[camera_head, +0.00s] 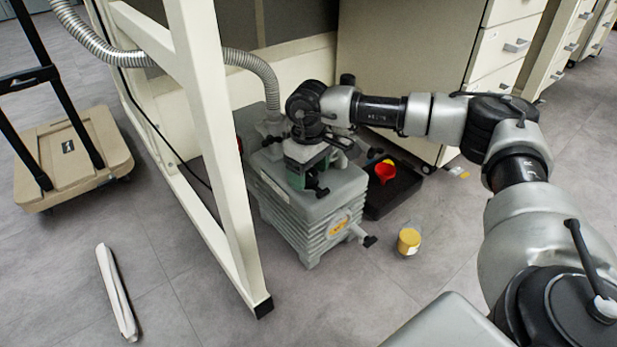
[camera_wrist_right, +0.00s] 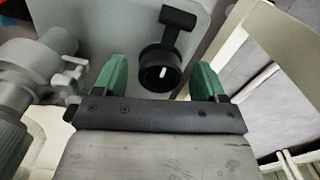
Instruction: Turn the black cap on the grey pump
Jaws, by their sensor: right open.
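The grey pump (camera_head: 310,215) stands on the floor beside the cream frame leg, with ribbed sides. My right gripper (camera_head: 308,183) is above the pump's top, pointing down. In the right wrist view its green fingers (camera_wrist_right: 158,82) are open. A round black cap (camera_wrist_right: 159,72) with a white mark shows between the fingers, with a black T-shaped piece beside it. I cannot tell whether the fingers are level with the cap. In the head view the gripper partly hides the pump's top. My left gripper is not in view.
A metal hose (camera_head: 250,65) runs to the pump's inlet. The cream frame (camera_head: 205,120) stands close on the left. A black tray (camera_head: 395,190) with a red funnel (camera_head: 385,172) and a yellow-filled beaker (camera_head: 409,240) are to the right. A cart (camera_head: 70,160) stands far left.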

